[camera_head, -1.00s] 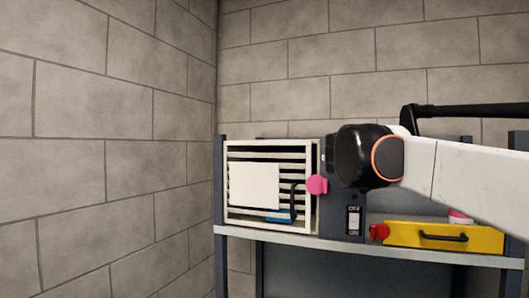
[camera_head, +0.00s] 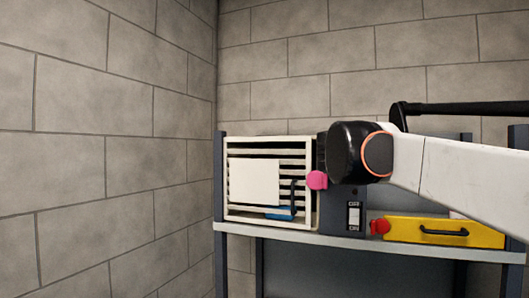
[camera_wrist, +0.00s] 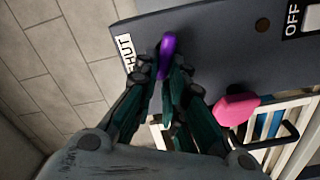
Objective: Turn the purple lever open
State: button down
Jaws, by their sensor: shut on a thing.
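The purple lever (camera_wrist: 167,52) stands out from the dark grey panel (camera_wrist: 215,35) in the wrist view, beside a white label reading SHUT (camera_wrist: 127,52). My gripper (camera_wrist: 162,72) is shut on the lever, with a finger on each side of it. The lever's base is partly hidden by the fingers. In the head view my arm hides the lever and the gripper; the lower part of the dark panel (camera_head: 341,222) shows below it.
A pink knob (camera_head: 317,180) sits beside the panel, next to a white slatted vent (camera_head: 232,218) with a blue item (camera_head: 279,213). An OFF/ON switch (camera_head: 354,216) is on the panel.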

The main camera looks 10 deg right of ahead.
jog(key=n, duration=0.2)
jog(key=f+n, duration=0.1)
jog(key=n, duration=0.2)
jog(key=shift+w+a+b, duration=0.1)
jog(key=shift+b, duration=0.25)
dwell(0.4)
jog(key=c, duration=1.7)
grip_release()
jog(key=shift+w, duration=0.1)
jog(key=shift+o, duration=0.2)
